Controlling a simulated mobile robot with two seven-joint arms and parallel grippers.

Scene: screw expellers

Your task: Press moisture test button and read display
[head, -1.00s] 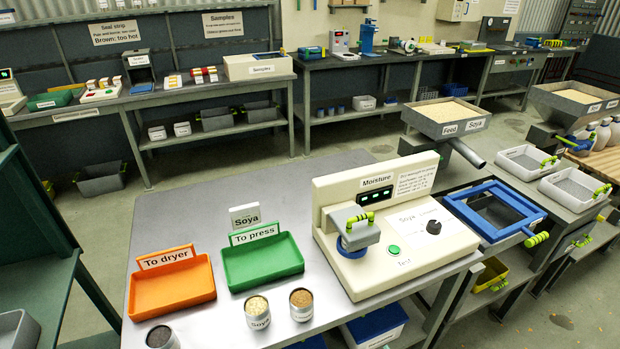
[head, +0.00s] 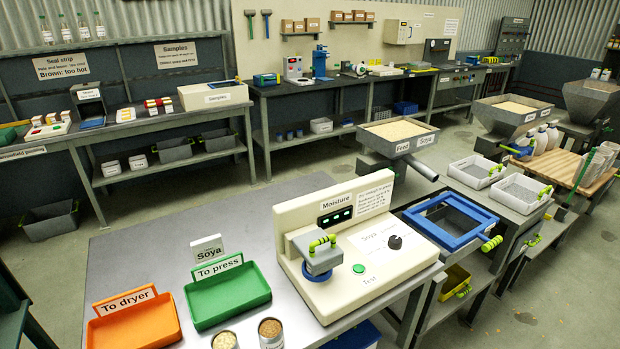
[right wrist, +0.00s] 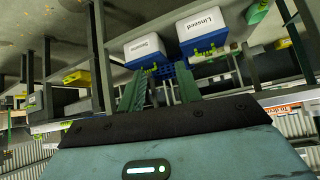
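The cream moisture meter (head: 295,217) stands on the grey bench in the head view. Its dark display (head: 335,216) has lit green marks, too small to read. The round green test button (head: 359,240) is on its top face, above the printed word Test, with nothing touching it. A black knob (head: 394,242) is to the button's right. A grey clamp with a bright green handle (head: 322,242) is to its left. Neither gripper shows in the head view. In the right wrist view my right gripper (right wrist: 159,88) has its two green fingers apart, with nothing seen between them.
A green tray (head: 228,300) and an orange tray (head: 133,322) sit left of the meter. Two sample cups, one of them this cup (head: 271,332), are at the bottom edge. A blue frame (head: 450,220) is to the right. The bench (head: 170,235) behind the trays is clear.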

